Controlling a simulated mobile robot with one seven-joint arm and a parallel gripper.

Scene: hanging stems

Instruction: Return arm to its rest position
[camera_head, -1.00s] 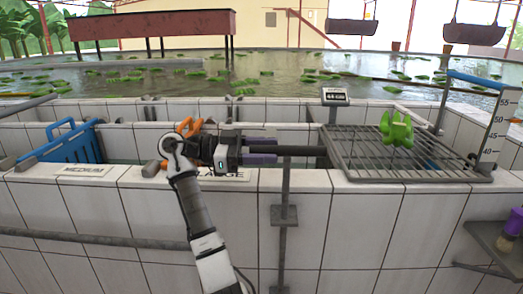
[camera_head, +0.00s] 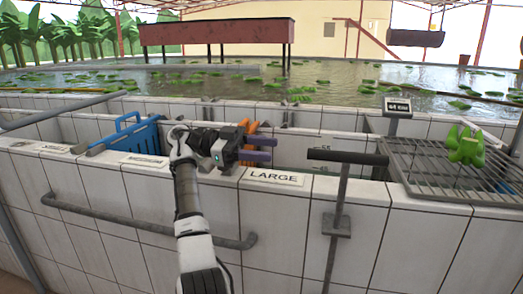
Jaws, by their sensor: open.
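My arm rises from the bottom of the view and bends at the tiled wall's top. My gripper (camera_head: 266,149) points to the right, level, above the wall's rim. Its two purple-grey fingers are apart, with nothing seen between them. A green bunch (camera_head: 465,148) lies on the metal grate (camera_head: 425,176) at the right, well away from my gripper.
The tiled wall (camera_head: 120,200) runs across the front, with a "LARGE" label (camera_head: 274,177). A dark T-shaped post (camera_head: 345,180) stands right of my gripper. A blue rack (camera_head: 130,138) and an orange rack (camera_head: 251,130) sit in the troughs. A small scale display (camera_head: 397,106) stands behind the grate.

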